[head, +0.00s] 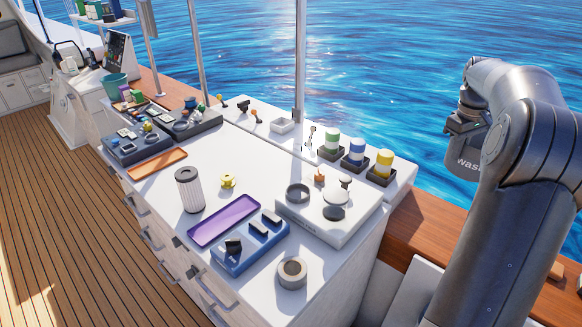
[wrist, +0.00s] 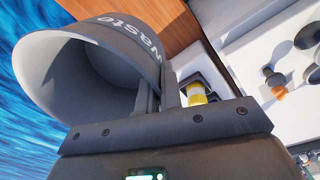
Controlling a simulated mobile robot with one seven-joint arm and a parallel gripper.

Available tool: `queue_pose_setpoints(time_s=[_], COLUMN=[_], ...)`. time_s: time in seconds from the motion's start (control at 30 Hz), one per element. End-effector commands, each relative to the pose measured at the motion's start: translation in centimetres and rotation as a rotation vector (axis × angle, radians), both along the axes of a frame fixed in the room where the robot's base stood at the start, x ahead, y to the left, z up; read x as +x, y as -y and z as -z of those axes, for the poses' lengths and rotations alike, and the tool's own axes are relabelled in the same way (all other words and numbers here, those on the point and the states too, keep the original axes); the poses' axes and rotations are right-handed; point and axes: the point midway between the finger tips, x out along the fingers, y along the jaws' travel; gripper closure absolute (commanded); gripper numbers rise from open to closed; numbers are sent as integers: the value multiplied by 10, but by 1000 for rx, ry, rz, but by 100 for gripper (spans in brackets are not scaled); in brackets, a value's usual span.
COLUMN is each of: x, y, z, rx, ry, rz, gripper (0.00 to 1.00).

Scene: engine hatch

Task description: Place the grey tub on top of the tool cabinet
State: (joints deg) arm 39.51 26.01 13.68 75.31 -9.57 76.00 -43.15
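The grey tub (wrist: 125,35), marked "waste", fills the upper left of the wrist view with its open mouth towards the camera. My gripper (wrist: 168,95) is shut on the tub's wall near its rim. In the head view the tub (head: 466,163) hangs at the right, over the water side, partly hidden by my arm, with my gripper (head: 462,124) above it. A white drawer cabinet (head: 155,197), seemingly the tool cabinet, stands left of the tub. Its top holds several things, with bare white patches between them.
On the cabinet stand a white filter (head: 189,190), a purple tray (head: 223,220), a blue tray (head: 228,262), a grey ring (head: 292,273) and a white raised panel (head: 345,230). Several colour-banded jars (head: 331,143) line the back ledge. A metal pole (head: 300,60) rises behind.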

Motion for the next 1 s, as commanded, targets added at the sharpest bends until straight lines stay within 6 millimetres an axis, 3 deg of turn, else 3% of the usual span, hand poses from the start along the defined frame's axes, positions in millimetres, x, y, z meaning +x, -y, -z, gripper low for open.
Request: queue_pose_setpoints(time_s=[0.27, 0.53, 0.7, 0.83, 1.0], x=[59, 114, 130, 135, 137], y=[-90, -222, -295, -332, -364], z=[1, 1, 0, 0, 0], rx=[-5, -16, -24, -28, -32], ry=[8, 24, 34, 42, 48], rz=[-367, -860, -1118, -1245, -1356], gripper=[100, 100, 100, 100, 100])
